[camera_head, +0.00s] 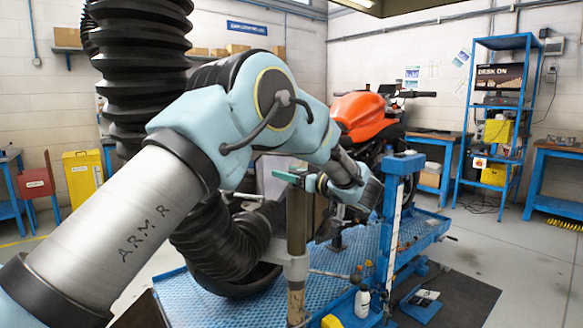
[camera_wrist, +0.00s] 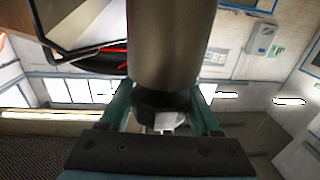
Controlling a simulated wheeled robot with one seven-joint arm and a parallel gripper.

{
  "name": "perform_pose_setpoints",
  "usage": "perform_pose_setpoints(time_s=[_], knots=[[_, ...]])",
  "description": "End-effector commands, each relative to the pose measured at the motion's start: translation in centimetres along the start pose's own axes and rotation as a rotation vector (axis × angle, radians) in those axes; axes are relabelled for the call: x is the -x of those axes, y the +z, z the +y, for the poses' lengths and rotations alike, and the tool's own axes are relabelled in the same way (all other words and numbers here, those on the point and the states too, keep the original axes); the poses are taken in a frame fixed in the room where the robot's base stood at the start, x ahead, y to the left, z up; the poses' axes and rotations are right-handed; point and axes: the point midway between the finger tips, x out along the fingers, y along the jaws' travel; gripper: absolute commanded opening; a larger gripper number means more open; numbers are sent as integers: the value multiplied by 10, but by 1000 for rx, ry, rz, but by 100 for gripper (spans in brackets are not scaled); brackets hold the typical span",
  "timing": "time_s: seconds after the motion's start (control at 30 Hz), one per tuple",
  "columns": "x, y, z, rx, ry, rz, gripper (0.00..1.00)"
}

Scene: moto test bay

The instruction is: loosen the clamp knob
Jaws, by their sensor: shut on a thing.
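The clamp knob (camera_wrist: 160,103) is a dark, faceted piece at the end of a thick grey post (camera_wrist: 172,45) in the wrist view. My gripper (camera_wrist: 161,112) has its two teal fingers on either side of the knob and is shut on it. In the head view my gripper (camera_head: 291,176) is at the top of the upright brown-grey post (camera_head: 297,222), and the knob cannot be made out there. A pale grey collar (camera_head: 295,266) sits around the lower post.
A blue upright (camera_head: 392,205) rises right of the post. A white bottle (camera_head: 362,300) and small items lie near the platform's front. Floor at the right is mostly clear.

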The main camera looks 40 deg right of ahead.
Motion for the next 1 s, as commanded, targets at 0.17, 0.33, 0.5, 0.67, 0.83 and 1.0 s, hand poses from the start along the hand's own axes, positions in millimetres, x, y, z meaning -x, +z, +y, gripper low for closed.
perform_pose_setpoints(time_s=[0.17, 0.33, 0.5, 0.67, 0.83, 1.0], knots=[[0, -1, -3, 3, -148, 0, 8], [0, 0, -7, 3, -263, 0, 8], [1, 0, -10, 3, -343, 1, 8], [1, -1, -12, 2, -388, 2, 8], [1, -1, -12, 3, -406, 3, 8], [1, -2, -12, 4, -409, 3, 8]])
